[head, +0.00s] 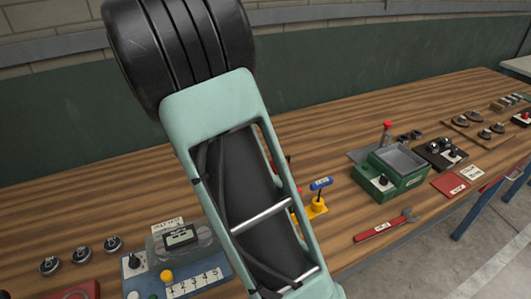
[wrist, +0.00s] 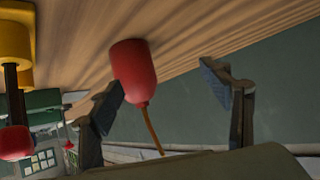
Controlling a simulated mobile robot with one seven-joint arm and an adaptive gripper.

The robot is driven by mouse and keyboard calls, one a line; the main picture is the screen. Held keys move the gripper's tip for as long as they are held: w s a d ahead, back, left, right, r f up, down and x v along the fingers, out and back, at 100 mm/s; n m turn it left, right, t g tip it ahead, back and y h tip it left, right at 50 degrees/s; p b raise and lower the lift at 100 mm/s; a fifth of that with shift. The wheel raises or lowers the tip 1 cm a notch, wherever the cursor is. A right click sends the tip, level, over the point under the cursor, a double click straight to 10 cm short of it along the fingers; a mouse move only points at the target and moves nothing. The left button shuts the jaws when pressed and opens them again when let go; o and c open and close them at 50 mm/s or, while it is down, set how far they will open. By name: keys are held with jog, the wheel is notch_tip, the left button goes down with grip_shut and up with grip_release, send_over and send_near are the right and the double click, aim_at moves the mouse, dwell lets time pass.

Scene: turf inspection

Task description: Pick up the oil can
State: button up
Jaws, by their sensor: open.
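The oil can (wrist: 133,72) is a red rounded body with a thin brown spout, seen in the wrist view against the wooden bench, which appears tilted there. My gripper (wrist: 163,90) is open in the same view, with one finger on each side of the picture's middle. The can shows between the fingers, nearer the left one, and appears beyond them. I cannot tell the exact gap, and no grip on it shows. In the head view my arm covers the middle of the bench, and the can cannot be made out clearly.
The wooden bench (head: 340,125) holds a green box (head: 412,178), a red wrench (head: 385,228), a yellow base with a blue-handled lever (head: 320,185) and a numbered panel (head: 195,284). A yellow part (wrist: 14,42) stands left in the wrist view. A dark green wall (head: 330,60) runs behind.

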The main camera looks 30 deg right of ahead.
jog(key=d, duration=0.1)
jog(key=d+m+h, duration=0.1)
jog(key=s+d+f+h, duration=0.1)
jog(key=shift+s, duration=0.1)
jog(key=shift+s+d+r+m+h+b, duration=0.1)
jog(key=shift+d+r+m+h+b, duration=0.2)
jog(key=shift+d+h, duration=0.1)
jog(key=shift+x, duration=1.05)
jog(key=x, duration=0.5)
jog(key=shift+d, duration=0.25)
jog(key=shift+c, duration=0.4)
jog(key=c, duration=1.5)
jog(key=shift+r, duration=0.15)
